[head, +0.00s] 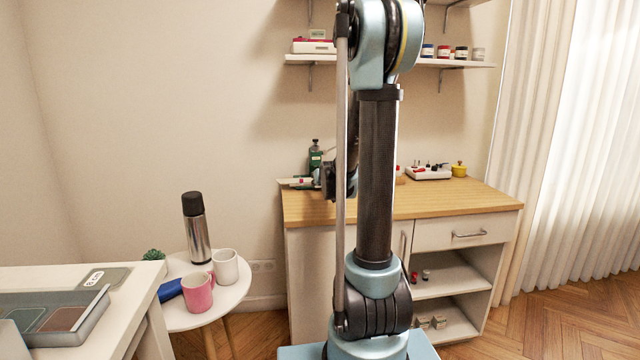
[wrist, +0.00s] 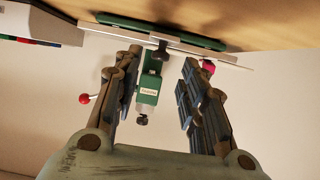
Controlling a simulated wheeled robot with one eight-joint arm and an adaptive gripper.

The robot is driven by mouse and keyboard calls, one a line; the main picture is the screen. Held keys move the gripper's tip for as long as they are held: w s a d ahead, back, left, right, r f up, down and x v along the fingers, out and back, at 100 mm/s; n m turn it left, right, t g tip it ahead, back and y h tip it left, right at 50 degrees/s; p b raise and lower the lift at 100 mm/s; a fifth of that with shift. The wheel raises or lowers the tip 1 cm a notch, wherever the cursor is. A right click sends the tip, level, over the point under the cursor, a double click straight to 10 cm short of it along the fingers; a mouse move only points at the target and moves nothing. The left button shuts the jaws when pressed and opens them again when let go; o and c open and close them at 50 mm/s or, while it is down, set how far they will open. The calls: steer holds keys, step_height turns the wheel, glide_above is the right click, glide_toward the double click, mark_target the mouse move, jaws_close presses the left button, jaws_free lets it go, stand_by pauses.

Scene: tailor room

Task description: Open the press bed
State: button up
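A green press (head: 315,157) stands at the left back of the wooden-topped cabinet in the head view, partly hidden behind my arm. In the wrist view, which looks upside down, the press's green body (wrist: 148,90) bears a small label, with a red ball knob (wrist: 84,99) to the left. A long pale plate (wrist: 190,52) with a dark knob lies across by the green base (wrist: 165,33); I cannot tell surely which part is the bed. My gripper (wrist: 160,62) is open, its fingers either side of the green body in that view, with nothing visibly held.
The wooden cabinet top (head: 440,199) has a white tool tray (head: 428,173) and a yellow pot (head: 459,170) at the right. A wall shelf (head: 465,65) hangs above. A round table (head: 232,298) with flask and mugs stands left. The cabinet's front middle is clear.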

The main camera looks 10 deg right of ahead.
steer(key=v, duration=0.7)
steer(key=shift+s, duration=0.25)
steer(key=shift+s, duration=0.1)
steer(key=s+f+g, duration=0.3)
steer(key=s+f, duration=0.1)
steer(key=s, duration=0.9)
steer(key=s+f+g, duration=0.4)
steer(key=s+f, duration=0.1)
steer(key=s, duration=0.7)
steer(key=s+f+g, duration=0.4)
steer(key=s+f, duration=0.1)
steer(key=s, duration=0.8)
steer(key=shift+s, duration=0.4)
steer(key=shift+a, duration=0.1)
steer(key=shift+w+f, duration=0.15)
steer(key=shift+w, duration=0.3)
